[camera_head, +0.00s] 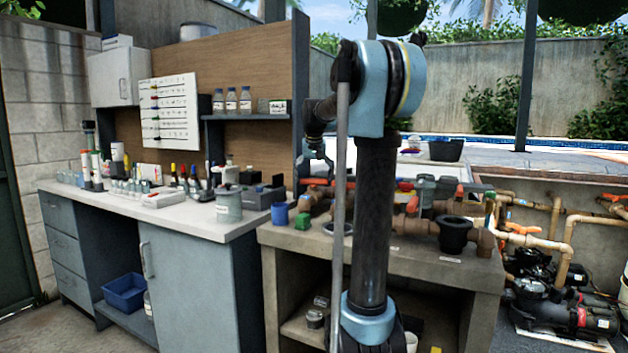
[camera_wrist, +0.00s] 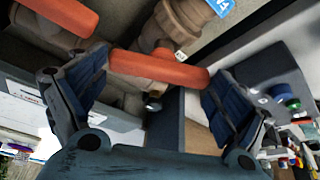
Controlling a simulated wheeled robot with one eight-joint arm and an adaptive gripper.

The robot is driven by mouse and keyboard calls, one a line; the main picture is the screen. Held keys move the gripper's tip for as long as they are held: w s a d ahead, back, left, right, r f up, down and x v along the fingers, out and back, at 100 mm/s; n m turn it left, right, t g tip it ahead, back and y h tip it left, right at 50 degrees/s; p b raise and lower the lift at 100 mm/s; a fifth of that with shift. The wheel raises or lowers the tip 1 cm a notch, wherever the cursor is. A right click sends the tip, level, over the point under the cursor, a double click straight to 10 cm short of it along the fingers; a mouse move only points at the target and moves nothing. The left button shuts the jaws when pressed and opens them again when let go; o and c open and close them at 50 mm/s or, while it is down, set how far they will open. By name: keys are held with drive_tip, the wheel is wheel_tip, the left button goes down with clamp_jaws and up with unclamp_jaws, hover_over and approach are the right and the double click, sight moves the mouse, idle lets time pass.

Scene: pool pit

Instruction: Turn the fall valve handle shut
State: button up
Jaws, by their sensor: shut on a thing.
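In the wrist view an orange-red bar handle (camera_wrist: 150,68) sits across the top of a brown valve body (camera_wrist: 168,28). My gripper (camera_wrist: 158,70) has one finger at each end of this bar and is shut on it lengthwise. In the head view my gripper (camera_head: 321,160) is small and dark, pointing down over the back left of the pipe bench. A red handle (camera_head: 316,182) shows just below it there. My arm hides part of the pipework, and the contact is too small to see in the head view.
A second orange-red handle (camera_wrist: 68,14) lies close to the left finger. A grey upright panel (camera_head: 299,90) stands just left of my gripper. The bench (camera_head: 440,268) also carries a blue cup (camera_head: 279,214) and a black open fitting (camera_head: 453,234). Pumps (camera_head: 565,305) stand at right.

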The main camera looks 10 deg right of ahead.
drive_tip(key=m+h, duration=0.1)
drive_tip(key=m, duration=0.4)
drive_tip(key=shift+w+a+g+h, duration=0.1)
drive_tip(key=shift+w+g+h, duration=0.05)
drive_tip(key=shift+g+h, duration=0.25)
drive_tip(key=shift+m, duration=0.3)
drive_tip(key=o, duration=0.8)
drive_tip(key=shift+c, duration=0.2)
drive_tip(key=v, duration=1.1)
drive_tip(key=shift+r, duration=0.4)
drive_tip(key=shift+a, duration=0.15)
